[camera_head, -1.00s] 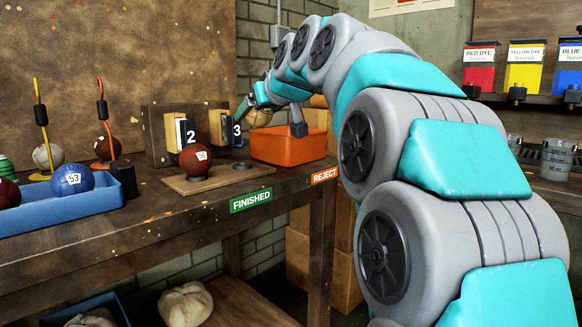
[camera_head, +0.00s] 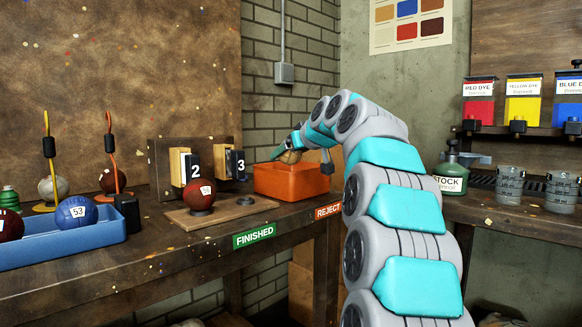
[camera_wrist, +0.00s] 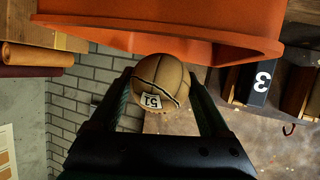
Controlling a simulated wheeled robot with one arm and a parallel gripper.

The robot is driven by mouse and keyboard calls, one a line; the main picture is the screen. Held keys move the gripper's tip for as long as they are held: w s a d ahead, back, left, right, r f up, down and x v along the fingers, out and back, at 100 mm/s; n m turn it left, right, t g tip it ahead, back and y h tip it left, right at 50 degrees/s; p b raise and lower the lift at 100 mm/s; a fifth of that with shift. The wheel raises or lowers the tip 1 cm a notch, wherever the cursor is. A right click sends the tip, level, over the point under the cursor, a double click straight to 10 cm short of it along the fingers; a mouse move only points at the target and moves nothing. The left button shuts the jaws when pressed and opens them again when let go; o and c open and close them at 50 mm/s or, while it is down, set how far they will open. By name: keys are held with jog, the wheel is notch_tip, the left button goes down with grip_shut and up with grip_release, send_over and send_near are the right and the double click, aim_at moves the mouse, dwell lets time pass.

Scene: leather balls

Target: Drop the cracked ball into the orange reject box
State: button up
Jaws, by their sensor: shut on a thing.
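The tan ball (camera_wrist: 160,84) has a dark crack line and a white tag reading 51. My gripper (camera_wrist: 161,95) is shut on it, one finger on each side. In the head view the ball (camera_head: 290,157) shows at the top rim of the orange reject box (camera_head: 292,181), with my gripper (camera_head: 291,152) around it. How far it is inside the rim I cannot tell. In the wrist view the box wall (camera_wrist: 150,40) lies close behind the ball. The inside of the box is hidden.
A red-brown ball (camera_head: 199,193) stands on a wooden board (camera_head: 225,213) left of the box, before the 2 and 3 markers (camera_head: 240,163). A blue tray (camera_head: 75,236) with balls is at far left. Dye containers (camera_head: 523,97) stand at right.

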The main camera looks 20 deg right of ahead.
jog(key=shift+w+d+f, duration=0.2)
jog(key=shift+w+d, duration=0.05)
jog(key=shift+d, duration=0.15)
jog(key=shift+f, duration=1.75)
jog(key=shift+b, duration=0.35)
jog(key=shift+f+b, duration=0.35)
jog(key=shift+f, duration=0.05)
jog(key=shift+f, duration=0.2)
jog(key=o, duration=1.3)
jog(key=shift+f, duration=0.15)
